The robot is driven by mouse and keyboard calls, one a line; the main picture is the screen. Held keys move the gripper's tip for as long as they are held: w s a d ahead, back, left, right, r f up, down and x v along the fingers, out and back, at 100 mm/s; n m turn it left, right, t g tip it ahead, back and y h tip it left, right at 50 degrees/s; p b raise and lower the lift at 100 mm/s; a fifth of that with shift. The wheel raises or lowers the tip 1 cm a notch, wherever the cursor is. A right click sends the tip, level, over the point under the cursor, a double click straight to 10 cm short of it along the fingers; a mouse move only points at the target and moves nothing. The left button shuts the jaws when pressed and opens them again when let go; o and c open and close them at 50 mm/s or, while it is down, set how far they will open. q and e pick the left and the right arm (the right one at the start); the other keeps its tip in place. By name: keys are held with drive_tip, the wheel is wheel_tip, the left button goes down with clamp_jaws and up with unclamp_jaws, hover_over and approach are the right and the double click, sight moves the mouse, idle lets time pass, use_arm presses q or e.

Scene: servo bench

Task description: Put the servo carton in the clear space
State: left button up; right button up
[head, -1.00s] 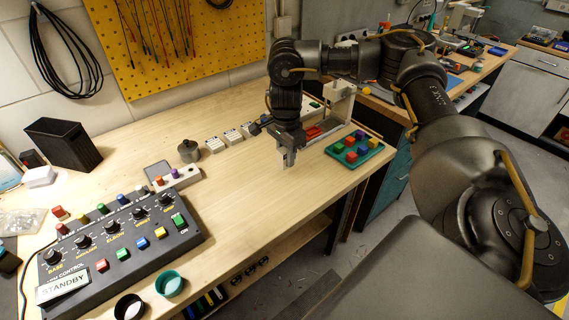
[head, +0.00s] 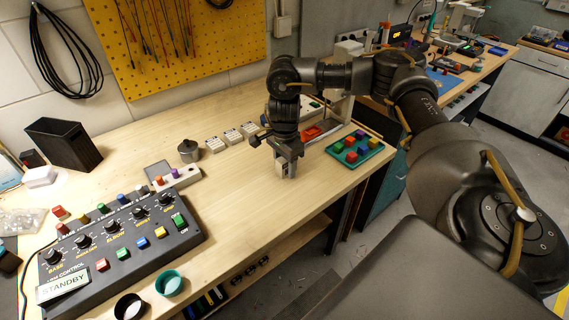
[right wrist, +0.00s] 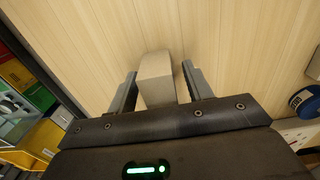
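The servo carton is a small, plain pale grey-beige box (right wrist: 157,78). In the right wrist view it lies between the two fingers of my right gripper (right wrist: 159,84), with a narrow gap showing beside it. In the head view my right gripper (head: 285,170) points down at the bare bench top, right of the middle, and its fingers look open around the carton. The carton is mostly hidden there by the fingers. It appears to be at the bench surface, though its base is hard to see. My left gripper is not in view.
A control box (head: 115,240) stands at the front left. Bare wood (head: 235,190) surrounds the gripper.

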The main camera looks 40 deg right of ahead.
drive_tip(key=shift+r, duration=0.1)
drive_tip(key=shift+r, duration=0.25)
wheel_tip(320, 180, up, 12)
drive_tip(key=shift+f+p, duration=0.15)
drive_tip(key=shift+p, duration=0.25)
idle(0.4)
